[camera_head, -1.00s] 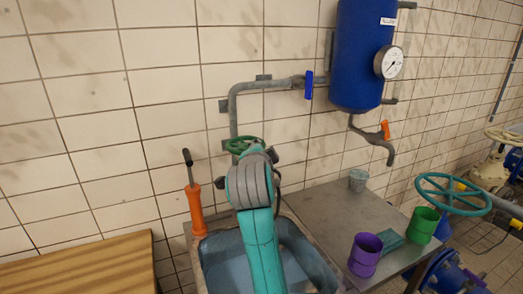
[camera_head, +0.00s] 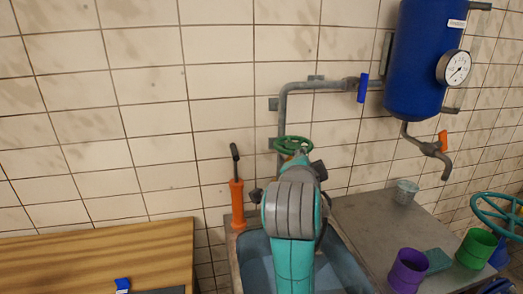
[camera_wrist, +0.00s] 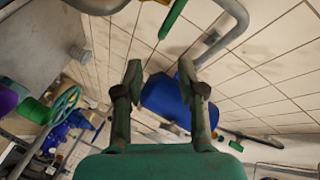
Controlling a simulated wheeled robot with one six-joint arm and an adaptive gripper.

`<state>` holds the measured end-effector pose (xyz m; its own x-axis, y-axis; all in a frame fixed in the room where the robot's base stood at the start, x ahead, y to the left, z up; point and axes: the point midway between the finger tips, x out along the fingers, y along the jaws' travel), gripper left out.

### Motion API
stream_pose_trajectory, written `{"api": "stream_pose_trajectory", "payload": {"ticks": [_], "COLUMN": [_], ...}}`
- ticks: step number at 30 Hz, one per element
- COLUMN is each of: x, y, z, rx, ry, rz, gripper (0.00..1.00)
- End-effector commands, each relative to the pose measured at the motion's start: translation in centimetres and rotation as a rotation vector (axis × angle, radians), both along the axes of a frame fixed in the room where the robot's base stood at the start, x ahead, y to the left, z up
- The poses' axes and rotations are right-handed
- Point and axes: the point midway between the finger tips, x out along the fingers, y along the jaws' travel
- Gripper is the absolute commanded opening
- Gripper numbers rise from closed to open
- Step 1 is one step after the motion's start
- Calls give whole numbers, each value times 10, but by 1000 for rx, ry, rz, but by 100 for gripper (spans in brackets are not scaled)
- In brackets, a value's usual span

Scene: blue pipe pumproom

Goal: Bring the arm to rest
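My teal and grey arm rises in front of the sink in the head view, folded up. My gripper is hidden behind it there. In the wrist view my gripper (camera_wrist: 160,85) is open, its two fingers wide apart with nothing between them. The blue tank lies beyond the fingers in that view and touches neither as far as I can tell.
The blue tank (camera_head: 420,60) with a gauge (camera_head: 453,68) hangs on the tiled wall. A purple cup (camera_head: 408,270), a green cup (camera_head: 477,248) and a small grey bucket (camera_head: 405,192) stand on the metal counter (camera_head: 365,218). A wooden table (camera_head: 100,255) is at left.

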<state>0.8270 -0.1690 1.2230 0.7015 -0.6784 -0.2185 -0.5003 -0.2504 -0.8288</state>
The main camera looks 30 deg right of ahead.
Motion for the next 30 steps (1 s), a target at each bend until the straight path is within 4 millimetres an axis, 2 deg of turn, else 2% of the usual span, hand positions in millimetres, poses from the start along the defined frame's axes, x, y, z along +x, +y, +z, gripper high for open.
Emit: {"api": "stream_pose_trajectory", "payload": {"ticks": [6,10,20,26,30], "x": [0,2,-2,-19,-38], "y": [0,4,30,51,67], "z": [-3,-22,-118,-176,-214], "rx": [-6,-51,-282,-410,-488], "ry": [6,42,203,281,324], "rz": [4,36,231,360,448], "gripper": [39,39,39,39,39]}}
